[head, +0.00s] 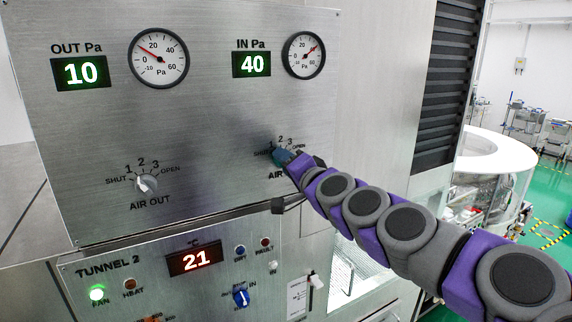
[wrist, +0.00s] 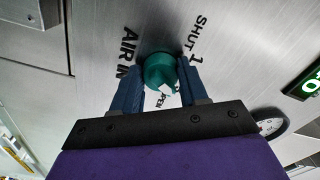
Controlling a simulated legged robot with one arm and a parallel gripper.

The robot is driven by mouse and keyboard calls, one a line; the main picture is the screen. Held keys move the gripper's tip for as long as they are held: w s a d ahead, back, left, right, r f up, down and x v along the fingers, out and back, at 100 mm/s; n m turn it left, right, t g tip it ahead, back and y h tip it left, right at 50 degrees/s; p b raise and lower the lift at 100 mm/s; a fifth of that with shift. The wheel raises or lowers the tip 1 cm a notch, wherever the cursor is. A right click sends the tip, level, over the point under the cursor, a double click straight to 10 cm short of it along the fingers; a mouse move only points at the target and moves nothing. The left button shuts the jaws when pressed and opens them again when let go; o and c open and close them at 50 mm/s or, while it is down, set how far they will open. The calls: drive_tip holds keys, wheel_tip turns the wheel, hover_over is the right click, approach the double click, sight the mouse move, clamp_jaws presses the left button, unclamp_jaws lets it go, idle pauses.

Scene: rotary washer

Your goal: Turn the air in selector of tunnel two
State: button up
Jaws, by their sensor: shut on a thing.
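The AIR IN selector is a teal knob (wrist: 160,70) on the brushed metal panel, with SHUT, 1 and OPEN marks showing around it in the wrist view. My gripper (wrist: 161,84) has its two blue fingers on either side of the knob, shut on it. In the head view my gripper (head: 284,158) is at the AIR IN selector and covers most of it and part of its label. I cannot tell which mark the knob points to. The IN Pa display (head: 252,64) reads 40, with a round gauge (head: 304,55) beside it.
The AIR OUT selector (head: 146,184), a pale knob, is to the left. The OUT Pa display (head: 81,72) reads 10. Below, the TUNNEL 2 panel (head: 130,290) has a red display (head: 195,259) reading 21, lamps and a blue knob (head: 240,297). My arm comes in from the lower right.

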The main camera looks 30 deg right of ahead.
idle(0.3)
drive_tip(key=o, duration=1)
drive_tip(key=shift+d, duration=0.15)
drive_tip(key=shift+o, duration=0.2)
drive_tip(key=s+b, duration=0.4)
drive_tip(key=s, duration=1.3)
drive_tip(key=shift+s+d, duration=0.2)
drive_tip(key=shift+d, duration=0.1)
drive_tip(key=shift+f, duration=0.1)
